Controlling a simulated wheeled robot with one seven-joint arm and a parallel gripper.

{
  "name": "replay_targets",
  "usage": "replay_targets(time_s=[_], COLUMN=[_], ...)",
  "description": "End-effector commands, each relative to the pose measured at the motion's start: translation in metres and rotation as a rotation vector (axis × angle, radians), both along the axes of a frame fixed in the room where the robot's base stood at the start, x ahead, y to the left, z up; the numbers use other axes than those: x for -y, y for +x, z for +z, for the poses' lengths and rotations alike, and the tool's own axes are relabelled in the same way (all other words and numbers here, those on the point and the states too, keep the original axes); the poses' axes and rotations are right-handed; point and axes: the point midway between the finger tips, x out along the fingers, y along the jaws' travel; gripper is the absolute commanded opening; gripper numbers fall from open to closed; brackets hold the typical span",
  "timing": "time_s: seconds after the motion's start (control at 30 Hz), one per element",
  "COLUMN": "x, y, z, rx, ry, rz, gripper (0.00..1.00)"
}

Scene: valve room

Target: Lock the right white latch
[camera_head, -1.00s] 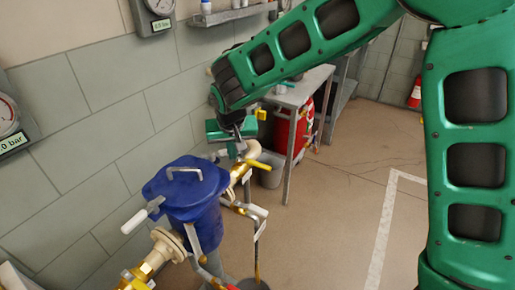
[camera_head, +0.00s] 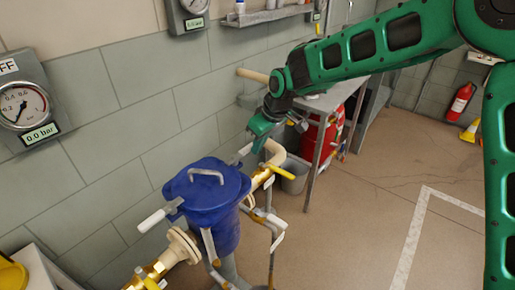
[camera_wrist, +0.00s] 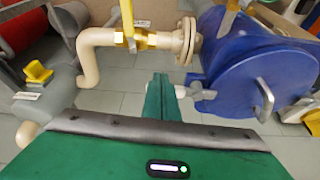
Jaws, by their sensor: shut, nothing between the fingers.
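The blue vessel (camera_head: 212,225) has a blue lid (camera_head: 200,183) that lies closed, with a grey handle on top. The right white latch (camera_head: 242,153) sits at the lid's far right edge, partly hidden near my gripper. In the wrist view the latch (camera_wrist: 202,94) shows just right of my fingertips, against the vessel's rim. The left white latch (camera_head: 155,219) sticks out to the left. My gripper (camera_head: 256,144) is shut and empty, pointing down beside the right latch. In the wrist view its green fingers (camera_wrist: 160,85) are together; I cannot tell whether they touch the latch.
A cream pipe (camera_head: 274,152) with a yellow valve handle (camera_head: 283,171) runs close to my gripper on the right. A grey bucket (camera_head: 294,177) and a table (camera_head: 345,97) stand behind. A gauge (camera_head: 25,104) hangs on the left wall.

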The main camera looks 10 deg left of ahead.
Motion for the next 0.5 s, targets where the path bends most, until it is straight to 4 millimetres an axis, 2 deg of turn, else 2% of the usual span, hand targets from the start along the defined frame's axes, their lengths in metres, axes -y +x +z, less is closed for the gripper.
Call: replay_targets(time_s=[0.5], x=[-0.0076], y=[0.0059], z=[0.0006], rx=[0.002], ry=[0.003], rz=[-0.002], gripper=[0.00])
